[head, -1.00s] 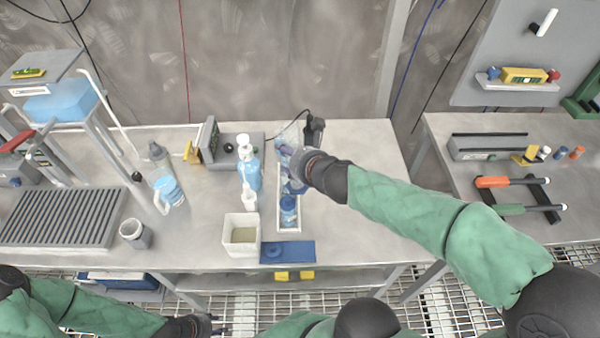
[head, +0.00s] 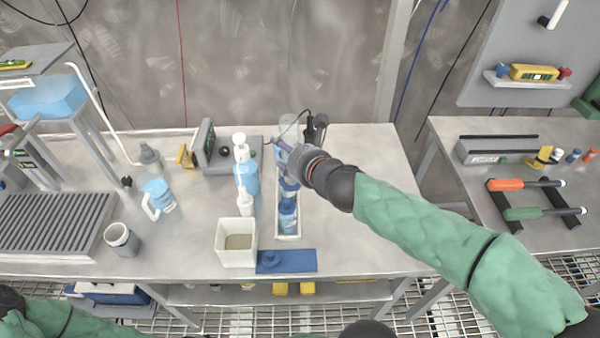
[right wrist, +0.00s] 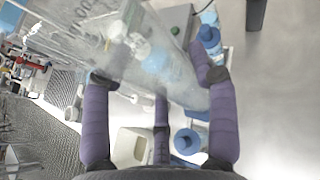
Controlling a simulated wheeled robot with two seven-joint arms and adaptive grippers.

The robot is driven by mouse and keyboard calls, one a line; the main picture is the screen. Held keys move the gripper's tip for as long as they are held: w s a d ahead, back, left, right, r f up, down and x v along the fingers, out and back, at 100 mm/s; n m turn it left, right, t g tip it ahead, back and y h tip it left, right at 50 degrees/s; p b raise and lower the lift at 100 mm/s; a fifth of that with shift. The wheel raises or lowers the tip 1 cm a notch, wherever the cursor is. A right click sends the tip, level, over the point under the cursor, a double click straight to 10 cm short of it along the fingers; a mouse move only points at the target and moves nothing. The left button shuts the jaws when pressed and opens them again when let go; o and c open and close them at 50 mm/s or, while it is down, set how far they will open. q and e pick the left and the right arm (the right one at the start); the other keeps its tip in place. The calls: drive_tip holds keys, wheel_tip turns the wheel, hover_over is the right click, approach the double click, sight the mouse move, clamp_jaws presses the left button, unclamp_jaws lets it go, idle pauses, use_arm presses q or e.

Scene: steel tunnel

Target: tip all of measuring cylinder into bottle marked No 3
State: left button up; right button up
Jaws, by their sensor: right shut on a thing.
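My right gripper (head: 284,153) is shut on the clear measuring cylinder above the back of a narrow white tray (head: 289,237). In the right wrist view the cylinder (right wrist: 140,50) lies slanted between the purple fingers, with printed graduations on its wall. Its contents are hard to tell. Blue-capped bottles stand in the tray; the front one (head: 287,215) is clear of the gripper, and another (head: 289,187) is partly hidden by it. Blue caps also show in the right wrist view (right wrist: 187,141). I cannot read any bottle's number. My left gripper is out of view.
A square cream container (head: 237,243) and a blue mat (head: 287,261) are at the front edge. A blue-filled jug (head: 159,197) and grey cup (head: 122,240) stand farther left. The bench right of the tray is mostly bare.

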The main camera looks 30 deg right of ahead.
sight(291, 144)
drive_tip(key=shift+r, duration=0.15)
idle(0.3)
drive_tip(key=shift+r+p, duration=1.25)
drive_tip(key=shift+r, duration=0.2)
